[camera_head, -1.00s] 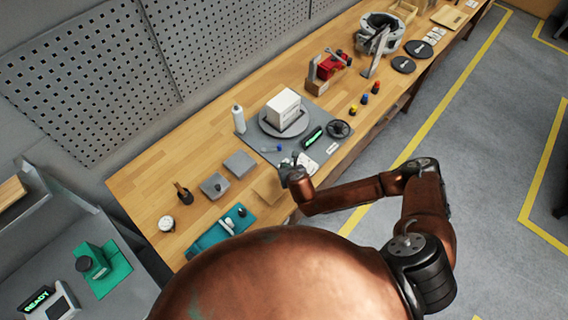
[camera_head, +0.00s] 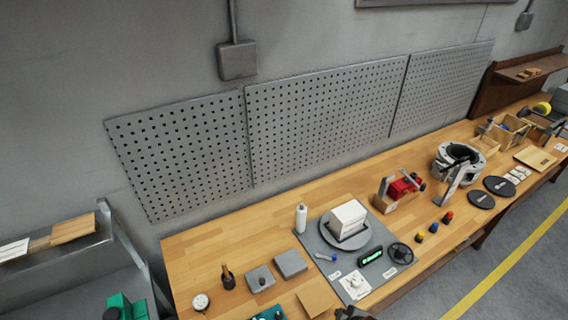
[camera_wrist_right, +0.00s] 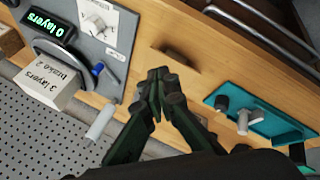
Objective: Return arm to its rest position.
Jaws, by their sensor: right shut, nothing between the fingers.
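My right gripper (camera_wrist_right: 160,76) reaches up from the bottom of the right wrist view, with its dark fingers together and nothing between the tips. In the head view only a dark bit of the right gripper (camera_head: 352,313) shows at the bottom edge, just below the white dial plate (camera_head: 355,285). The rest of my right arm is out of that view. My left gripper is in neither view.
The grey mat (camera_head: 318,240) bears a white box (camera_head: 349,218) on a round plate, a green display (camera_head: 370,256) and a black handwheel (camera_head: 400,252). A white bottle (camera_head: 301,217) stands at its left. The teal tray (camera_wrist_right: 262,112) lies right in the wrist view.

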